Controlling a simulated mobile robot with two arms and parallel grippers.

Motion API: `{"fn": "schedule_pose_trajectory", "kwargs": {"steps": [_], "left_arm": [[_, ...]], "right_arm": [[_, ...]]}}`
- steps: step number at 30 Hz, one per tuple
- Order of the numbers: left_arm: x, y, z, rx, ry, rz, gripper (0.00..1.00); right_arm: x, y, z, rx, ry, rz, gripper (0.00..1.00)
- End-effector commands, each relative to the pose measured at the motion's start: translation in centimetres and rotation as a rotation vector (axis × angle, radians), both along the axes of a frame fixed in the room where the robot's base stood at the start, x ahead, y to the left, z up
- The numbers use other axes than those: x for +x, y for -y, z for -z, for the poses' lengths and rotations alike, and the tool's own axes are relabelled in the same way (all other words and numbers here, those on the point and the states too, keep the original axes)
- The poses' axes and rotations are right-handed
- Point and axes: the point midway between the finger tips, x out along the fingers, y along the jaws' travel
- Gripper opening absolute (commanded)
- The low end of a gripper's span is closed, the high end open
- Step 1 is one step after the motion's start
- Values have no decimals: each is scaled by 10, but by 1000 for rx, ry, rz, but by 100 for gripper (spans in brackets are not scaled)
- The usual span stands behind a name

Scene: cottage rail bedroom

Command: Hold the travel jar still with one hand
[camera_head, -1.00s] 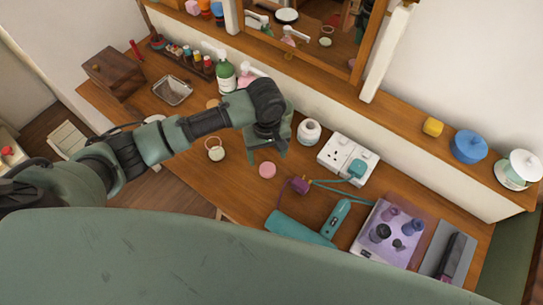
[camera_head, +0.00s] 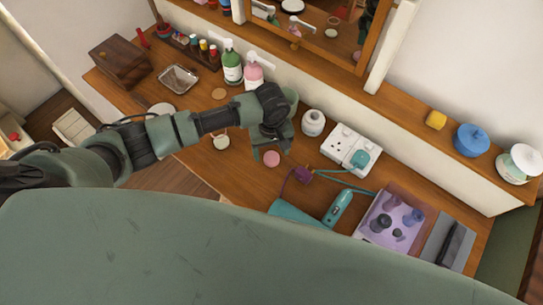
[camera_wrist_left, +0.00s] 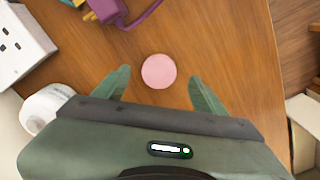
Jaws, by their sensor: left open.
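A small pink round thing (camera_head: 271,158), perhaps the travel jar or its lid, is on the wooden desk just below my left gripper in the head view. In the left wrist view the pink round thing (camera_wrist_left: 159,71) shows from above, between the two spread fingers. My left gripper (camera_head: 271,151) is open and empty, with its fingers pointing at the pink thing; I see no contact. It also shows in the left wrist view (camera_wrist_left: 159,76). How tall the pink thing is cannot be told. My right gripper is not in view.
A white jar (camera_head: 313,122) and a white socket block (camera_head: 345,147) stand right of my gripper. A purple plug (camera_head: 303,174), teal device (camera_head: 338,208) and lilac tray (camera_head: 371,232) lie further right. Green (camera_head: 232,65) and pink (camera_head: 253,72) bottles stand behind the arm.

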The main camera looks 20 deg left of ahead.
Motion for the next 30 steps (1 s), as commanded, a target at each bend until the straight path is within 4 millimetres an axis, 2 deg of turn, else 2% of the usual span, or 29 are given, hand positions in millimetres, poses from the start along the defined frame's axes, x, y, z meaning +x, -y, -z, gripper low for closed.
{"fn": "schedule_pose_trajectory", "kwargs": {"steps": [3,6,17,18,24,25,30], "left_arm": [[2,0,17,2,-2,-1,71],[2,0,27,1,-1,-1,71],[2,0,30,0,1,0,71],[2,0,30,0,1,0,68],[2,0,30,1,1,0,13],[2,0,30,1,1,0,8],[2,0,30,1,1,0,7]], "right_arm": [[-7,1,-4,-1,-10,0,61],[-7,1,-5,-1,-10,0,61],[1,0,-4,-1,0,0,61],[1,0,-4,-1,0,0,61],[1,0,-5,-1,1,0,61],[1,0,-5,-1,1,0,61],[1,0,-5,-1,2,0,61]]}}
